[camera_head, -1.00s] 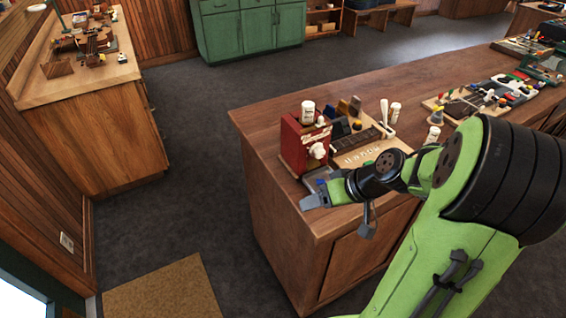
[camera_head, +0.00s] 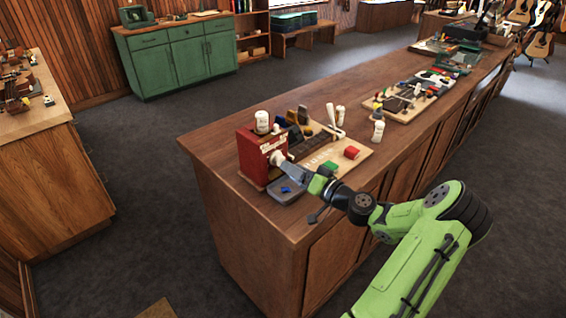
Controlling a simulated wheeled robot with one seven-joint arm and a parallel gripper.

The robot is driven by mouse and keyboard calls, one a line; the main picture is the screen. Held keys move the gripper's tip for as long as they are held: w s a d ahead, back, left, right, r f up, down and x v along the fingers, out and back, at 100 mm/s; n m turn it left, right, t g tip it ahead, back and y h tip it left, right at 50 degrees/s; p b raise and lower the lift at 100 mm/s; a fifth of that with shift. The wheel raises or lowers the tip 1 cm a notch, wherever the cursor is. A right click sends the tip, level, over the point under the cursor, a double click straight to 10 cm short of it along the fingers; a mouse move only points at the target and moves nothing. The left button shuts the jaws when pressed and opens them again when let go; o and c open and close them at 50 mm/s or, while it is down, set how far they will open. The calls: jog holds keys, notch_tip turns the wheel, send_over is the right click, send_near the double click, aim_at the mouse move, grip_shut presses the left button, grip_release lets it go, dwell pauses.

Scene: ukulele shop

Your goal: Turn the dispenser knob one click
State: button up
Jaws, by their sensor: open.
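The dispenser is a red box (camera_head: 254,157) with white lettering, standing near the left end of the long wooden counter. Its white knob (camera_head: 277,157) sits on the face turned toward my arm. My gripper (camera_head: 284,164) is at the knob, its grey fingers pointing left and up at it. The fingers are open and partly cover the knob; whether they touch it I cannot tell. A grey tray (camera_head: 290,197) with a blue piece in it lies below the knob, in front of the dispenser.
A white bottle (camera_head: 262,122) stands on top of the dispenser. A wooden board (camera_head: 350,167) with red and green blocks lies to the right of my gripper. The counter's front left corner (camera_head: 235,206) is bare.

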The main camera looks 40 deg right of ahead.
aim_at(278, 160)
jog(key=w, duration=0.4)
jog(key=shift+w+a, duration=0.2)
jog(key=shift+w, duration=0.2)
jog(key=c, duration=0.8)
jog(key=shift+s+r, duration=0.1)
jog(key=shift+s, duration=0.05)
jog(key=shift+c, duration=1)
